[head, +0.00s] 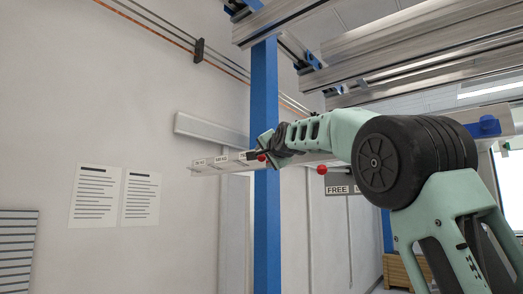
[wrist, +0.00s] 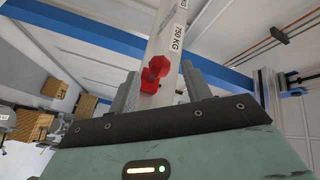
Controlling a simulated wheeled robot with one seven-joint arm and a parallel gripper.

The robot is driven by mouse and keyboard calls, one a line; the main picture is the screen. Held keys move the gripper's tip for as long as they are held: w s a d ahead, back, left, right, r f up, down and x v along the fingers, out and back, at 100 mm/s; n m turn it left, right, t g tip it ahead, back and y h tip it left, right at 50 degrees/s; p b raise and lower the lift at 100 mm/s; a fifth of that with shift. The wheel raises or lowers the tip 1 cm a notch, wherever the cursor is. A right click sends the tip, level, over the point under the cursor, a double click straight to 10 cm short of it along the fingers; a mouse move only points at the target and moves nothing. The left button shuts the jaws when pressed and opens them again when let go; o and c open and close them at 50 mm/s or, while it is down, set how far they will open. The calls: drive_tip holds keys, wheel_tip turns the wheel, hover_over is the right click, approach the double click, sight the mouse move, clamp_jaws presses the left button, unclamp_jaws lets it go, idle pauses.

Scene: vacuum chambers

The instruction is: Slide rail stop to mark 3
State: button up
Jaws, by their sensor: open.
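A pale rail (head: 212,168) runs across the head view with small white weight labels along its left part. In the wrist view the rail (wrist: 166,30) runs away from me and one label reads 750 KG. A red stop with a knob (wrist: 154,70) sits on the rail between the two fingers of my open gripper (wrist: 160,84). I cannot tell whether the fingers touch it. A second red ball (head: 322,170) hangs below the rail further right.
A blue post (head: 264,100) stands close by my gripper and the rail. A grey sign reading FREE (head: 339,186) is below the rail. Metal beams (head: 420,60) run overhead. Two paper sheets (head: 96,196) are on the left wall. Wooden crates (head: 402,270) stand low at the right.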

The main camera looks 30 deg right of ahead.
sight(263, 157)
drive_tip(key=shift+p+x, duration=0.8)
drive_tip(key=shift+x, duration=1.25)
drive_tip(key=shift+c, duration=0.3)
clamp_jaws()
drive_tip(key=s+d+b, duration=0.3)
drive_tip(key=s+b, duration=0.2)
drive_tip(key=s, duration=0.3)
drive_tip(key=shift+s+b, duration=0.3)
drive_tip(key=shift+b, duration=0.1)
drive_tip(key=shift+d, duration=0.1)
drive_tip(key=shift+o, duration=0.3)
unclamp_jaws()
